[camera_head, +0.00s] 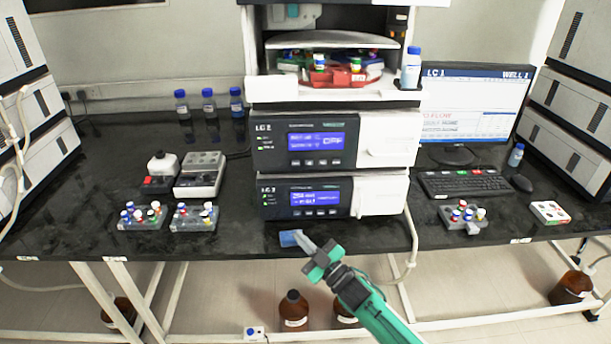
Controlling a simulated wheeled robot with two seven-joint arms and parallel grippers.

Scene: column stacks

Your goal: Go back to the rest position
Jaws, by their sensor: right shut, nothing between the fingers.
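My right gripper (303,240) comes in from the bottom right on a green arm. It is shut and empty, with its fingertips at the front edge of the black bench, below the instrument stack. A small blue item (289,238) lies at the bench edge just left of the fingertips. I cannot tell whether they touch. My left gripper is not in view.
The stacked instrument (305,170) stands mid-bench behind the gripper. Vial racks (142,224) (462,226) stand left and right, and a keyboard (465,184) and monitor (475,100) are at the right. Brown bottles (293,310) stand below the bench.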

